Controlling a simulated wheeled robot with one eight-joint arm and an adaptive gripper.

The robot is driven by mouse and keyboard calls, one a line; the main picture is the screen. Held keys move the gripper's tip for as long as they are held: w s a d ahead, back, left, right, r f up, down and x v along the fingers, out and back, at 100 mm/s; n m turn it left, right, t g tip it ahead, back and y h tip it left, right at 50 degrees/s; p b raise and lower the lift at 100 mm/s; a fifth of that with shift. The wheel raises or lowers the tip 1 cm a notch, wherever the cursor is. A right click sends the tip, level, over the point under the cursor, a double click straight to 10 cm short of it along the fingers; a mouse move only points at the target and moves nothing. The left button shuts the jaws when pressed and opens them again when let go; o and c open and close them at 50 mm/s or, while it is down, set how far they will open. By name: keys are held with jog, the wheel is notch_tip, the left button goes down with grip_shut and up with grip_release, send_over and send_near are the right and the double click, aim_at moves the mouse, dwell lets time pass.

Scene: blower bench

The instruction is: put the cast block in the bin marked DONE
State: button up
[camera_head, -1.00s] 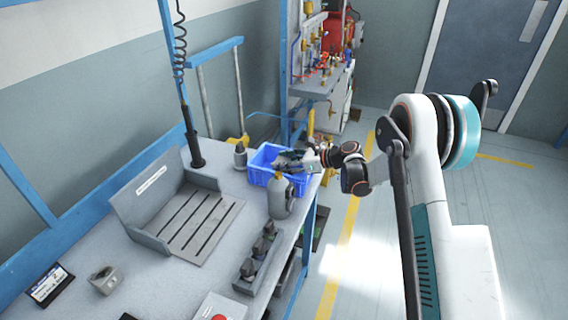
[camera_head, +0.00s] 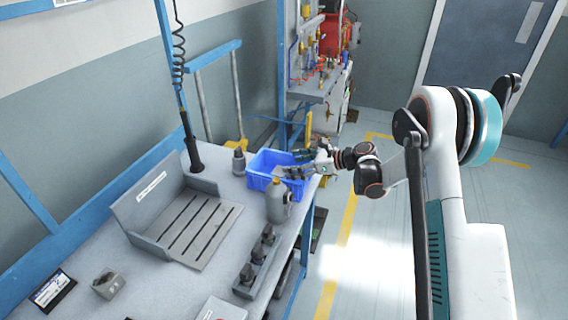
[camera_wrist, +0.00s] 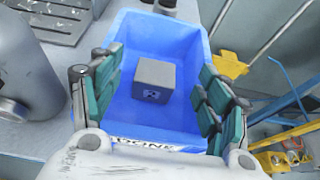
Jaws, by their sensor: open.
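The blue bin (camera_head: 262,181) stands at the far right end of the bench, and the wrist view shows DONE lettering on its near rim (camera_wrist: 178,36). The cast block (camera_wrist: 157,78), a grey cube with a dark mark on one face, sits inside the bin and appears to rest on its floor. My gripper (camera_wrist: 162,68) is open above the bin, its dark green fingers on either side of the block and apart from it. In the head view my gripper (camera_head: 298,165) is over the bin's right part, and the block cannot be made out there.
A grey bottle-like canister (camera_head: 278,203) stands close in front of the bin, and a smaller grey one (camera_head: 239,163) is behind left. A slotted grey fixture (camera_head: 185,225) fills the middle bench. A row of dark parts (camera_head: 257,258) lies near the front edge.

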jog(key=p+v, duration=0.1)
jog(key=v, duration=0.6)
jog(key=w+r+m+t, duration=0.3)
jog(key=r+m+t, duration=0.6)
jog(key=r, duration=1.4)
jog(key=s+d+r+m+t+h, duration=0.3)
jog(key=d+r+m+h, duration=0.2)
jog(key=r+m, duration=0.35)
jog(key=s+d+r+m+t+h, duration=0.2)
jog(key=d+r+m+t+h, duration=0.15)
jog(key=d+r+m, duration=0.45)
jog(key=s+d+f+m+g+h, duration=0.2)
jog(key=s+f+m+g+h, duration=0.15)
jog(key=s+m, duration=0.4)
jog(key=s+d+f+m+g+h, duration=0.2)
jog(key=s+f+m+h, duration=0.15)
jog(key=s+m, duration=0.4)
jog(key=s+a+f+m+g+y, duration=0.1)
jog(key=s+a+f+m+g, duration=0.1)
jog(key=s+f, duration=0.5)
jog(key=s+a+f+m+g+y, duration=0.1)
jog(key=s+a+f+m+g, duration=0.2)
jog(key=s, duration=1.2)
notch_tip(320, 180, down, 5)
jog(key=m+g, duration=0.2)
jog(key=m, duration=0.2)
jog(key=shift+s+a+g+y, duration=0.25)
jog(key=shift+s+g+y, duration=0.05)
jog(key=shift+s+y, duration=0.05)
